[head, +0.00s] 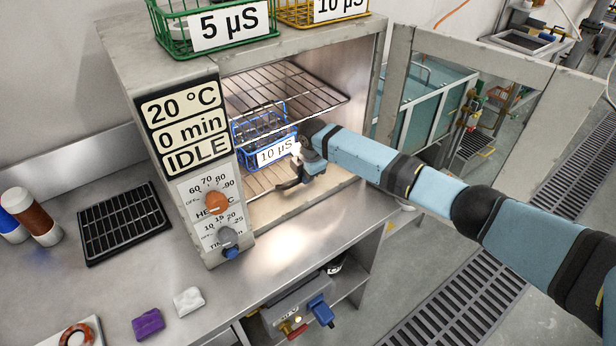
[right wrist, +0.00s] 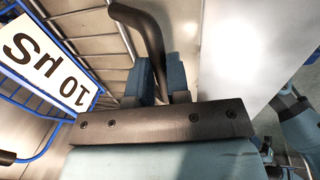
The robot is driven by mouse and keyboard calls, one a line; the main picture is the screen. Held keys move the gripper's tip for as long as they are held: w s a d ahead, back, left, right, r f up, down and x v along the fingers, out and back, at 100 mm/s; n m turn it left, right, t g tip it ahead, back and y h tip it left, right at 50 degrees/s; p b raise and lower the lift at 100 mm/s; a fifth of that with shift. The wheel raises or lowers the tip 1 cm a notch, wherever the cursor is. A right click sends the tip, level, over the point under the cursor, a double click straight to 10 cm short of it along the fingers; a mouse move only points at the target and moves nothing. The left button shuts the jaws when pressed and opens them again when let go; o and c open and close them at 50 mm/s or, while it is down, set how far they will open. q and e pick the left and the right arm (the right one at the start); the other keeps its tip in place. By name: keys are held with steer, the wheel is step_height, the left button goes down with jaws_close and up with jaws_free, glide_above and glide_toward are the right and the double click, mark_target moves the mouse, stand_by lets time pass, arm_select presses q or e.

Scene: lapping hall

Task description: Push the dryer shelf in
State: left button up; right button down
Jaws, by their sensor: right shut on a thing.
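The open dryer (head: 118,70) stands on the steel bench. Its lower wire shelf (head: 262,182) carries a blue wire basket (head: 240,158) labelled 10 µS; an upper wire shelf (head: 275,84) is above it. My right gripper (head: 303,170) is at the dryer opening, just right of the basket. In the right wrist view its two blue fingers (right wrist: 161,88) are shut on a dark curved handle (right wrist: 150,35), apparently the shelf's handle. The handle's join to the shelf is hidden. The basket's label (right wrist: 45,65) also shows there. My left gripper is out of view.
The dryer door (head: 548,125) stands open to the right, behind my right arm. Green (head: 182,45) and yellow (head: 290,14) baskets sit on the dryer. A black rack (head: 122,222), purple (head: 148,323) and white (head: 188,301) blocks lie on the bench.

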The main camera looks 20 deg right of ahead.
steer(key=shift+w+r, duration=0.15)
steer(key=shift+r, duration=0.05)
steer(key=c, duration=1.5)
jaws_free()
steer(key=o, duration=0.4)
steer(key=shift+w, duration=0.1)
steer(key=shift+f, duration=0.15)
